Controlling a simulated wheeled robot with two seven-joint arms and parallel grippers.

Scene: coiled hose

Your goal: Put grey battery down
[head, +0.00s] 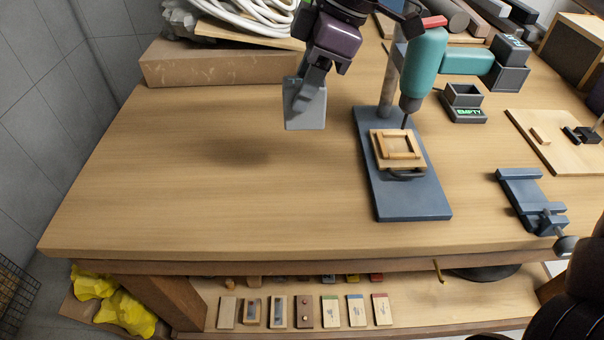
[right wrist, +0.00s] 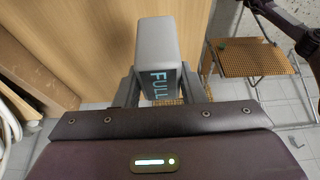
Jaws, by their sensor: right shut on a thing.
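The grey battery (head: 305,105) hangs from my right gripper (head: 312,82) in the head view, above the left-middle part of the wooden workbench (head: 180,165). A soft shadow lies on the bench below and to its left, and the battery looks clear of the surface. In the right wrist view the grey battery (right wrist: 170,55) sits between the two fingers of the right gripper (right wrist: 165,90), with the word FULL on its side. My left gripper is not in view.
A teal drill (head: 425,62) stands over a blue base plate (head: 410,203). A dark holder marked EMPTY (head: 464,103) and another dark block (head: 510,78) are behind it. A blue vise (head: 525,195) is right. A cardboard-coloured box (head: 215,65) is back left. The left bench is clear.

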